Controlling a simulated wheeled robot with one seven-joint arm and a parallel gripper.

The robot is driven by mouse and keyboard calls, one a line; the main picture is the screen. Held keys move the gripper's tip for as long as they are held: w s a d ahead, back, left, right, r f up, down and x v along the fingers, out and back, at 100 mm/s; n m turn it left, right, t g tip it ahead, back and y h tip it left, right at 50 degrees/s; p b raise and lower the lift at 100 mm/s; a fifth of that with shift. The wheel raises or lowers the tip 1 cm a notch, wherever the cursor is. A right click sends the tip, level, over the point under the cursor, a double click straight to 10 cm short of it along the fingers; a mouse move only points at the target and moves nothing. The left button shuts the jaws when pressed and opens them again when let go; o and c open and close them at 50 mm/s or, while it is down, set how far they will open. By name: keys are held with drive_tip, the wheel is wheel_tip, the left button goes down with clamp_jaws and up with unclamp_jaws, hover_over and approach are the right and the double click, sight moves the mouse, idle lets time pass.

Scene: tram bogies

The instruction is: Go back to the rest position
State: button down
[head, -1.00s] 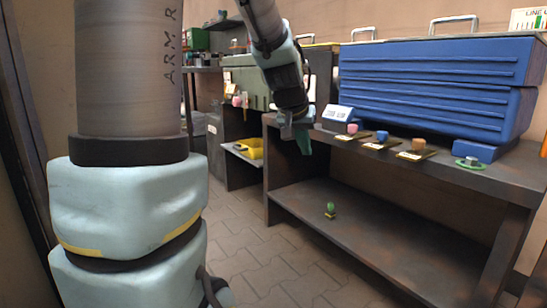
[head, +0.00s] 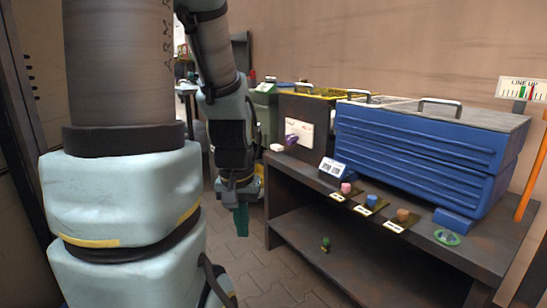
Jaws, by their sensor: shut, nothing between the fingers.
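My gripper (head: 241,219) hangs at the end of my arm in the head view, pointing down, with green fingertips. It is shut and empty, in the air to the left of the dark workbench (head: 330,212). My own arm links fill the left of the view. The far side of the fingers is hidden.
A small green object (head: 325,244) sits on the lower shelf. Tiled floor (head: 262,265) is clear left of the bench.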

wheel_tip(320, 180, up, 23)
drive_tip(key=p, duration=2)
drive_tip(key=shift+p, duration=0.3)
